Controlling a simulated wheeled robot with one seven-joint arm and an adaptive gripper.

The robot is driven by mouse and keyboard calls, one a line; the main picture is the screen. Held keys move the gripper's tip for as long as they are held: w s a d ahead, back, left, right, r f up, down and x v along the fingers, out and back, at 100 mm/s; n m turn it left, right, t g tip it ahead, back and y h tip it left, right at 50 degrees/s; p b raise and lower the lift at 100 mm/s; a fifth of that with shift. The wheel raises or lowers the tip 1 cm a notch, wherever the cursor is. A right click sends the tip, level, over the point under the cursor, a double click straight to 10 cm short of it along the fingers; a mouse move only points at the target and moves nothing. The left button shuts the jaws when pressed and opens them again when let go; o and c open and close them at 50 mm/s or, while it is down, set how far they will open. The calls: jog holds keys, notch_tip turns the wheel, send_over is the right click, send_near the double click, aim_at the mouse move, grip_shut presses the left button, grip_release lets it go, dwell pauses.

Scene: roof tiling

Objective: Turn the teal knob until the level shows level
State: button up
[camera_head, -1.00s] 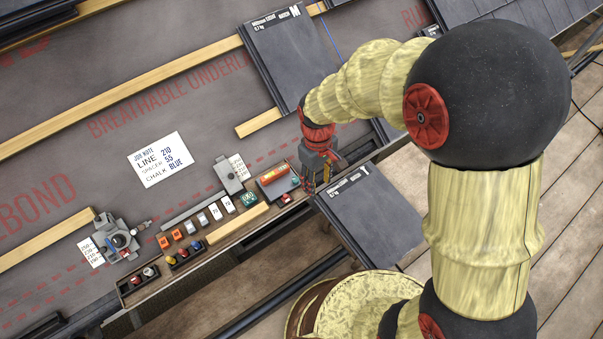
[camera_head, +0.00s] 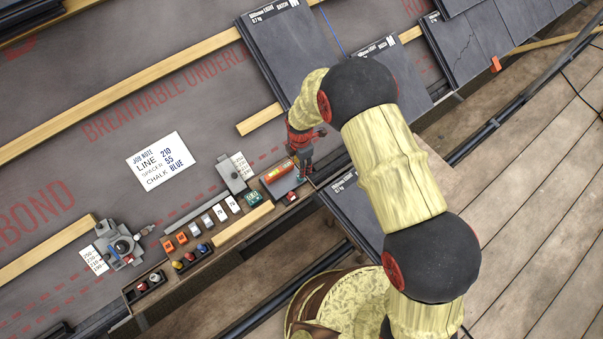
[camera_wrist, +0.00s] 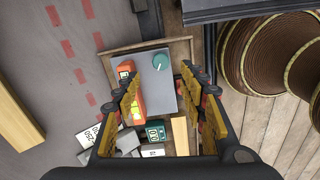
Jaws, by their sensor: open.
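The teal knob (camera_wrist: 160,62) is a round disc with a pale mark on a grey plate (camera_wrist: 158,84) in the wrist view. The orange level (camera_wrist: 137,104) lies along the left side of that plate; its bubble is too small to read. In the head view the level (camera_head: 279,172) sits at the right end of the tool ledge. My gripper (camera_wrist: 157,82) is open and empty, with its fingers spread to either side and the knob showing between and ahead of them. In the head view my gripper (camera_head: 304,174) points down over the plate beside the level, largely hiding the knob.
Several small blocks and cards stand left of the level, with a green box (camera_head: 253,198) closest. A wooden strip (camera_head: 240,224) lies in front. A dark slate (camera_head: 350,200) is close on the right. A job note (camera_head: 160,160) lies on the underlay.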

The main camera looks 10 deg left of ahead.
notch_tip(320, 180, down, 8)
jog(key=shift+r+b, duration=0.15)
jog(key=shift+b, duration=1)
jog(key=c, duration=0.4)
grip_shut()
